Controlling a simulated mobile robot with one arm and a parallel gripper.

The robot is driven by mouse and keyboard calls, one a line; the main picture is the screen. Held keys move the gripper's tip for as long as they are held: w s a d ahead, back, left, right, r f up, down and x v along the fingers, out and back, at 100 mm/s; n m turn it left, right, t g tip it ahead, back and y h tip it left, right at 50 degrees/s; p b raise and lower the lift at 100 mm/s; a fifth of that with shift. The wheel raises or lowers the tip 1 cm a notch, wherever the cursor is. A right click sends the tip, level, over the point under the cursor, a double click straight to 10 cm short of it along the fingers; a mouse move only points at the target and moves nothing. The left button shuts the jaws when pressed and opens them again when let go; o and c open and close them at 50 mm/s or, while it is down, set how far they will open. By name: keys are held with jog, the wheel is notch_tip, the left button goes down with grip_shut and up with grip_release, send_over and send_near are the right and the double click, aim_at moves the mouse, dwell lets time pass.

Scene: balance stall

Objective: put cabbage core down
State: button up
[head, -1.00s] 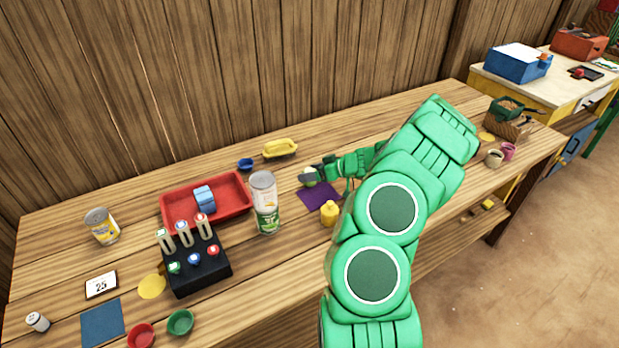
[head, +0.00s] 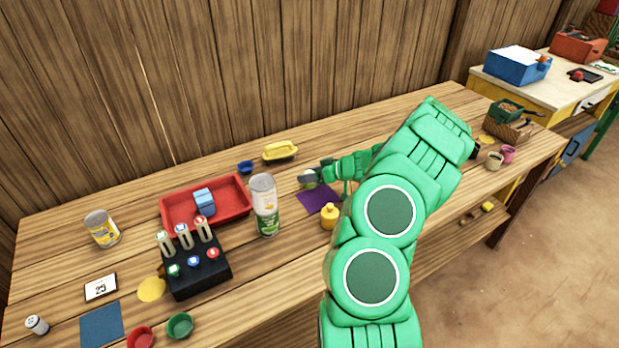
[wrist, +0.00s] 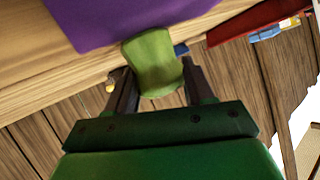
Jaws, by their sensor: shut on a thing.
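The cabbage core (wrist: 153,60), a light green chunk, sits between the two dark fingers of my gripper (wrist: 156,80) in the wrist view. My gripper is shut on it. A purple mat (wrist: 120,18) shows just beyond the core; whether they touch I cannot tell. In the head view my gripper (head: 309,178) is over the far edge of the purple mat (head: 322,202), and the core is mostly hidden or too small to make out there.
Bare wood lies front left of the mat.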

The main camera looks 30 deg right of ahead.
jog(key=shift+r, duration=0.5)
jog(key=shift+c, duration=0.6)
notch_tip(320, 180, up, 2)
jog(key=shift+r, duration=0.1)
jog(key=s+a+r, duration=0.1)
jog(key=s+r, duration=0.3)
jog(key=r, duration=0.1)
jog(key=shift+s+a+r, duration=0.15)
jog(key=shift+a+r, duration=0.15)
jog(key=shift+a, duration=0.05)
jog(key=s+a+r, duration=0.1)
jog(key=s, duration=0.2)
jog(key=s+a+r, duration=0.1)
jog(key=s, duration=0.1)
jog(key=s+a+r, duration=0.1)
jog(key=s+r, duration=0.1)
jog(key=s, duration=0.1)
jog(key=shift+s+a+r, duration=0.1)
jog(key=shift+s+a, duration=0.2)
jog(key=shift+a, duration=0.05)
